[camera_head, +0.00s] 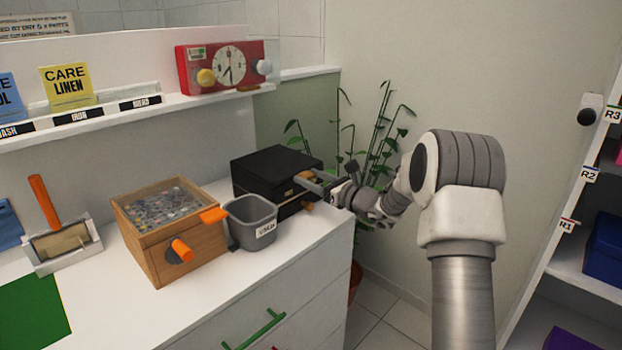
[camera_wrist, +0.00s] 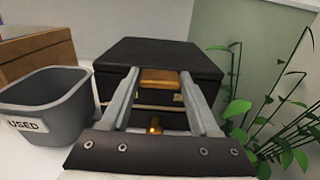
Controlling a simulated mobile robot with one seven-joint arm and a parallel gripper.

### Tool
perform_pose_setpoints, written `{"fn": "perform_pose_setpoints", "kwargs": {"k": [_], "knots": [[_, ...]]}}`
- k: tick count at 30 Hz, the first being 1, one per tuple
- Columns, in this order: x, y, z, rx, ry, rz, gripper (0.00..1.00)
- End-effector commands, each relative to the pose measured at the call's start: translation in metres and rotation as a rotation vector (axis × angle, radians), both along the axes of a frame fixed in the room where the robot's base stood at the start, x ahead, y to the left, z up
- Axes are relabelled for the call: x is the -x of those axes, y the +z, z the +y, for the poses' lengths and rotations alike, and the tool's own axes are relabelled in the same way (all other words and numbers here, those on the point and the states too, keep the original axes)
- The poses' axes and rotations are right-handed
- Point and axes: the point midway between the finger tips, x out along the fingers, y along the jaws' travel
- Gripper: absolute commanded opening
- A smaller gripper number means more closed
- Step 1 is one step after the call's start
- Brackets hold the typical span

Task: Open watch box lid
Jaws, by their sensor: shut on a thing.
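The black watch box (camera_head: 262,166) stands at the back right end of the white counter. Its lid (camera_wrist: 160,55) looks down or nearly so; I cannot tell whether there is a small gap. A gold tab (camera_wrist: 160,77) is at the front of the lid. My gripper (camera_head: 312,180) reaches the box front from the right, and in the wrist view my gripper (camera_wrist: 158,80) has one finger on each side of the tab, shut on it. A second, lower gold knob (camera_wrist: 154,126) shows between the fingers, on the front below the lid.
A grey bin (camera_head: 252,222) labelled USED stands close left of the box. A wooden case (camera_head: 165,250) with orange handles is further left. A plant (camera_head: 378,135) rises behind my arm. A shelf above holds a red clock device (camera_head: 190,72).

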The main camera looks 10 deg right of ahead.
Motion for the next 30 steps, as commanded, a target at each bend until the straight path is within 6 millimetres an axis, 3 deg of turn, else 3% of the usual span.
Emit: {"fn": "perform_pose_setpoints", "kwargs": {"k": [1, 6, 20, 30], "knots": [[0.0, 0.0, 0.0, 0.0, 0.0, 0.0, 0.29], [0.0, 0.0, 0.0, 0.0, 0.0, 0.0, 0.0], [0.0, 0.006, 0.0, 0.007, 0.0, 0.01, 0.0], [-0.002, 0.035, 0.001, 0.063, 0.001, 0.084, 0.0]]}}
